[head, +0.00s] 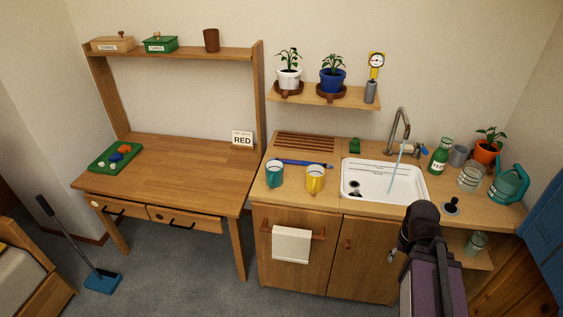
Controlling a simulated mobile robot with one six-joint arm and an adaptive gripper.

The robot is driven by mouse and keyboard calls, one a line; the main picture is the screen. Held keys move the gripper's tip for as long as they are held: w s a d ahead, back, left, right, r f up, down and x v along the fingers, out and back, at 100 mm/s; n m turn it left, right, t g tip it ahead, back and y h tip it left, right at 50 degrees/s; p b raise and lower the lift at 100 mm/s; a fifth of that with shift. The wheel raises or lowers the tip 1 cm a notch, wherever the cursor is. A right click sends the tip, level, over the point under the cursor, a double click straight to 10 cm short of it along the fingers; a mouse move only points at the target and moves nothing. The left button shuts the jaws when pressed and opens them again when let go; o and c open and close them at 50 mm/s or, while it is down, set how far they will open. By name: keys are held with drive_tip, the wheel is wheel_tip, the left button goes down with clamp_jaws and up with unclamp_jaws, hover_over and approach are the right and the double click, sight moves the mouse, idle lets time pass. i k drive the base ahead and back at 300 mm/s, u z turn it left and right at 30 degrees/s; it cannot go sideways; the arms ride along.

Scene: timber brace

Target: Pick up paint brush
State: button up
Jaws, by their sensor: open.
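A long, thin blue item with a dark end (303,163), which looks like the paint brush, lies flat on the wooden counter behind the teal and yellow mugs. The mug tops come close to its near side. My arm (432,275) rises at the lower right, in front of the sink cabinet. Only a small grey part of what seems to be my gripper (392,256) shows left of the arm, low before the cabinet door and well apart from the brush. The arm hides the rest. No object shows in it.
The teal mug (275,174) and yellow mug (315,179) stand near the counter's front edge. The sink (384,182) with its faucet (398,128) is to their right. A plant shelf (325,97) hangs above. The desk top (180,170) at left is mostly clear.

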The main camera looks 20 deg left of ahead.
sight(294, 162)
drive_tip(key=z, duration=0.05)
drive_tip(key=i, duration=1.45)
drive_tip(key=u, duration=0.05)
